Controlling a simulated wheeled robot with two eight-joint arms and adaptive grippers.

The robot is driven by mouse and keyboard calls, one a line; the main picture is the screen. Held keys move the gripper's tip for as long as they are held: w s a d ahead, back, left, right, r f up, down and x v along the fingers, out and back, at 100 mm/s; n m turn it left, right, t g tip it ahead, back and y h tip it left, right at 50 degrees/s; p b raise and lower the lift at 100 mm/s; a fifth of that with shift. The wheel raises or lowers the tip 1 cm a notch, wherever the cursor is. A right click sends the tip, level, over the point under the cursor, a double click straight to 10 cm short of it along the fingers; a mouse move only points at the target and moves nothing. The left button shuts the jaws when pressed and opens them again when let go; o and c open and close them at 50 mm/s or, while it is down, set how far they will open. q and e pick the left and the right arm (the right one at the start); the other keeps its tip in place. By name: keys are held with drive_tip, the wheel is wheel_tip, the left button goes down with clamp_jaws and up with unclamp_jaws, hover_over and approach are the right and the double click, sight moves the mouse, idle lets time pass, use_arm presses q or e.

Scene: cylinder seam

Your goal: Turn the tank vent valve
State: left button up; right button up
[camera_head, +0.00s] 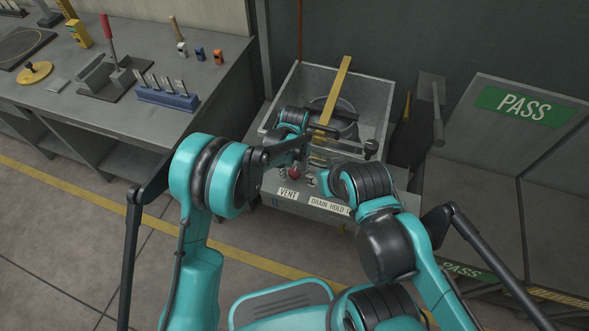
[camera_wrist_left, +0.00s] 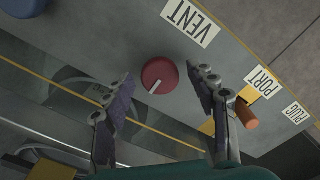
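The vent valve is a red round knob (camera_wrist_left: 160,76) with a pale pointer mark, set on a grey panel beside the VENT label (camera_wrist_left: 190,22). In the head view the red knob (camera_head: 294,172) shows on the front of the tank station, above the VENT label (camera_head: 288,194). My left gripper (camera_wrist_left: 160,72) is open, with one finger to each side of the knob in the left wrist view. Whether the fingers touch it I cannot tell. My right arm reaches to the right of the knob in the head view; its fingers cannot be made out.
An orange plug (camera_wrist_left: 246,114) sits by the PORT label (camera_wrist_left: 264,81), close to one left finger. A grey tank (camera_head: 381,100) with a yellow bar (camera_head: 337,90) across it stands behind. A tool bench (camera_head: 215,75) is at the left, a PASS panel (camera_head: 523,105) at the right.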

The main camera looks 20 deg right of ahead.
sight(295, 171)
use_arm(q)
wheel_tip(295, 171, up, 12)
idle(0.6)
idle(0.4)
